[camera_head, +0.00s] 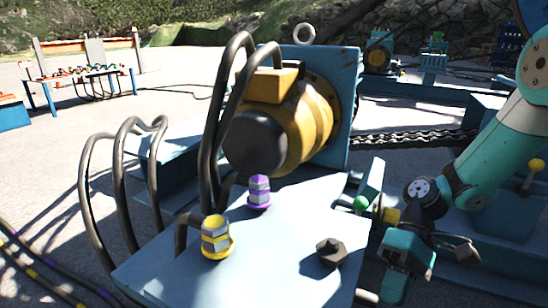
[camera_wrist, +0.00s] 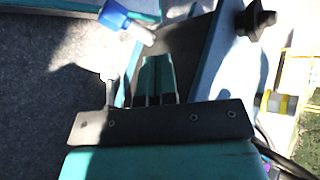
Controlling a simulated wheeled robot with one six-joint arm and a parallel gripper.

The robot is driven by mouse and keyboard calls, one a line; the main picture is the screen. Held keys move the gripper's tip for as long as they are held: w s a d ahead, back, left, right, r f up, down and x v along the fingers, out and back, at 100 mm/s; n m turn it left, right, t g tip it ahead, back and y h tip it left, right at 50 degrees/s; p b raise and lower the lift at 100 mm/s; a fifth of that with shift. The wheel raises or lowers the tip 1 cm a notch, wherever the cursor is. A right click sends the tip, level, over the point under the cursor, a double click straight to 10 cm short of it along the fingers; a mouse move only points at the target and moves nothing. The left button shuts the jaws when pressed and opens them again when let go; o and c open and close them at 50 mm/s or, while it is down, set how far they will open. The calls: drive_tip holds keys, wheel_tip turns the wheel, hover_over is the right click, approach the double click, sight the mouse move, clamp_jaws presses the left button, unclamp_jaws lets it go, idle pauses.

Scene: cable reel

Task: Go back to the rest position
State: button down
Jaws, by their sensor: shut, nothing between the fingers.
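My gripper (camera_head: 393,285) hangs at the lower right of the head view, beside the right edge of the light blue machine plate (camera_head: 285,260). In the wrist view my gripper's two teal fingers (camera_wrist: 157,75) are together with nothing between them. A blue-headed lever with a pale shaft (camera_wrist: 115,16) lies just beyond the fingertips at upper left. A black knob (camera_wrist: 255,19) is at upper right on the plate. The plate's edge lies close to the gripper; I cannot tell whether they touch.
A yellow-ringed fitting (camera_head: 215,238), a purple-ringed fitting (camera_head: 259,193) and a black hex plug (camera_head: 331,252) stand on the plate. Behind them are a yellow motor (camera_head: 300,118) and black hoses (camera_head: 122,180). A green-knobbed lever (camera_head: 361,203) stands near my wrist. Open paving lies left.

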drive_tip(key=s+a+r+n+t+h+p, duration=0.1)
drive_tip(key=s+a+r+t+p, duration=0.15)
drive_tip(key=r, duration=0.55)
drive_tip(key=s+a+r+n+t+p, duration=0.1)
drive_tip(key=s+r+t+p, duration=0.25)
drive_tip(key=r, duration=0.45)
drive_tip(key=s+a+r+n+t+h+p, duration=0.1)
drive_tip(key=s+a+r+t+p, duration=0.2)
drive_tip(key=r, duration=0.5)
wheel_tip(320, 180, up, 37)
drive_tip(key=d+p, duration=0.1)
drive_tip(key=p, duration=3.6)
drive_tip(key=shift+s+r+m, duration=0.2)
drive_tip(key=shift+s+m, duration=0.1)
drive_tip(key=shift+s, duration=0.15)
drive_tip(key=shift+f, duration=0.1)
